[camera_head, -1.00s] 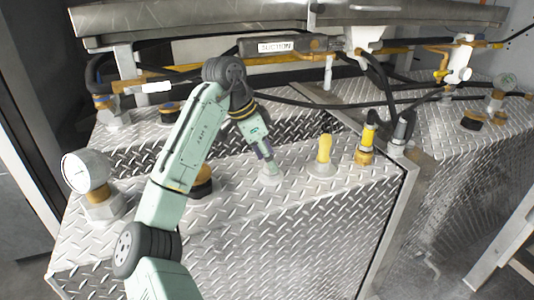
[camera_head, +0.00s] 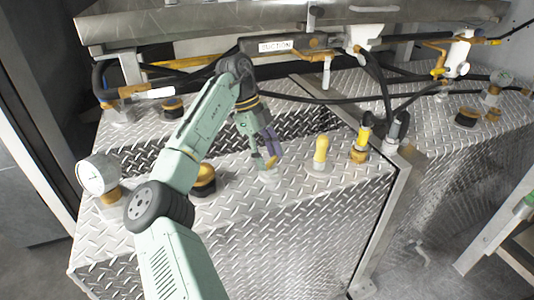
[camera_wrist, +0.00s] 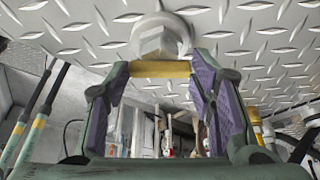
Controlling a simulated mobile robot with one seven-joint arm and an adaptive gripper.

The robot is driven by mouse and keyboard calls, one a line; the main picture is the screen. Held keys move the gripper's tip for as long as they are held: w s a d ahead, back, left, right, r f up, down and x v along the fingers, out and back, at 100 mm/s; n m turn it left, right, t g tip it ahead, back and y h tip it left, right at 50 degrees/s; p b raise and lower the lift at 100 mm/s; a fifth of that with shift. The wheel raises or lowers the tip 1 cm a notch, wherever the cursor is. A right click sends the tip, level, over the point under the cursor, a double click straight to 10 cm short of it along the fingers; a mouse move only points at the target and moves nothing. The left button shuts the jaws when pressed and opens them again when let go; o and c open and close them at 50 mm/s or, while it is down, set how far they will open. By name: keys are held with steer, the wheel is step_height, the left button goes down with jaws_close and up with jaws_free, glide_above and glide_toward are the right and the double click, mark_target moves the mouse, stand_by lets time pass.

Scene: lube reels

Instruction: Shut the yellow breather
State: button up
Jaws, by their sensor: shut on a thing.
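The yellow breather (camera_head: 272,163) shows as a small yellow part at my fingertips, above a pale round fitting (camera_head: 267,176) on the tread-plate tank top. In the wrist view the yellow part (camera_wrist: 160,69) is a short bar spanning the space between my purple-padded fingers. The grey hex fitting (camera_wrist: 162,38) lies just beyond it. My gripper (camera_head: 266,158) is shut on this yellow part; its fingers (camera_wrist: 160,78) sit on either side. The fingers hide most of it in the head view, and I cannot tell how far it is turned.
A similar upright yellow handle (camera_head: 320,149) stands close to the right. Beyond it is a yellow-collared hose fitting (camera_head: 362,142). A black and brass cap (camera_head: 203,180) and a round gauge (camera_head: 98,174) stand left. Hoses (camera_head: 310,101) cross behind my gripper.

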steer(key=m+g+y, duration=0.1)
steer(key=m, duration=0.2)
steer(key=shift+w+d+m, duration=0.1)
steer(key=shift+w+m, duration=0.05)
steer(key=shift+m, duration=0.15)
steer(key=shift+w+d+m+g+y, duration=0.1)
steer(key=shift+m+g+y, duration=0.15)
steer(key=shift+m, duration=0.7)
steer(key=shift+d+m+g+y, duration=0.15)
steer(key=shift+m+y, duration=0.2)
steer(key=shift+m, duration=0.6)
steer(key=o, duration=1.2)
steer(key=shift+c, duration=0.2)
steer(key=v, duration=0.7)
steer(key=shift+r, duration=0.25)
steer(key=shift+f, duration=0.1)
